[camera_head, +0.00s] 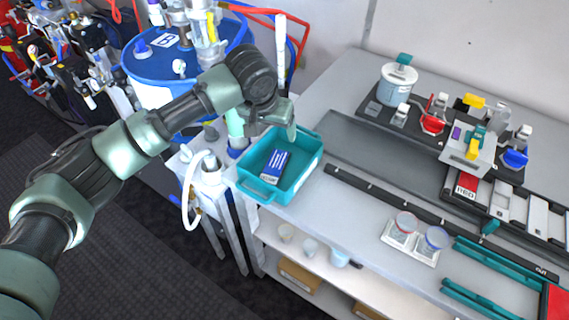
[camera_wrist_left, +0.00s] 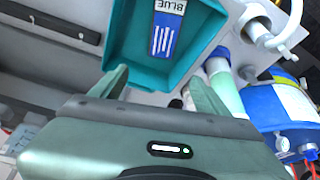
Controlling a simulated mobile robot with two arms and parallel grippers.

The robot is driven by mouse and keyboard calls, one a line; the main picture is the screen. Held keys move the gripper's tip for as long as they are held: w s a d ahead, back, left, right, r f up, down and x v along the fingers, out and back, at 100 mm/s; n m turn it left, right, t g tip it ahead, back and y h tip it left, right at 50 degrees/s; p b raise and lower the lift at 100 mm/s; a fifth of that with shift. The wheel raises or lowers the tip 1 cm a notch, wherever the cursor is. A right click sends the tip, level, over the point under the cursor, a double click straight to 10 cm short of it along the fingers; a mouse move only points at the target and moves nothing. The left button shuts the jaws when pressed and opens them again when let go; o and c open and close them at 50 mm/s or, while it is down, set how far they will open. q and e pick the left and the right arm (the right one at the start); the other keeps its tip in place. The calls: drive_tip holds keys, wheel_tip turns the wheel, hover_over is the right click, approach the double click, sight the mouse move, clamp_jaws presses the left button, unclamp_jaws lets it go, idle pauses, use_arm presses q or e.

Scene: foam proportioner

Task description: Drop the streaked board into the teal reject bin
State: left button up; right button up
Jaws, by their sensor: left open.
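The streaked board (camera_head: 275,166) is a blue piece with white stripes and a white end marked BLUE. It lies flat on the floor of the teal reject bin (camera_head: 262,192), and it also shows in the left wrist view (camera_wrist_left: 163,38). The bin stands at the left end of the grey bench; its wall also shows in the left wrist view (camera_wrist_left: 118,40). My left gripper (camera_head: 283,125) is above the bin's far edge, apart from the board. Its two fingers (camera_wrist_left: 160,92) are spread with nothing between them. My right gripper is not in view.
A blue drum (camera_head: 150,68) and a white hose (camera_head: 188,195) stand left of the bin. A black rail (camera_head: 400,210) and two sample cups (camera_head: 420,232) lie to its right. Farther back is a dark station with a pot (camera_head: 396,88) and coloured valves.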

use_arm(q)
drive_tip(key=b+v, duration=0.1)
drive_tip(key=v, duration=0.5)
drive_tip(key=shift+s+r, duration=0.1)
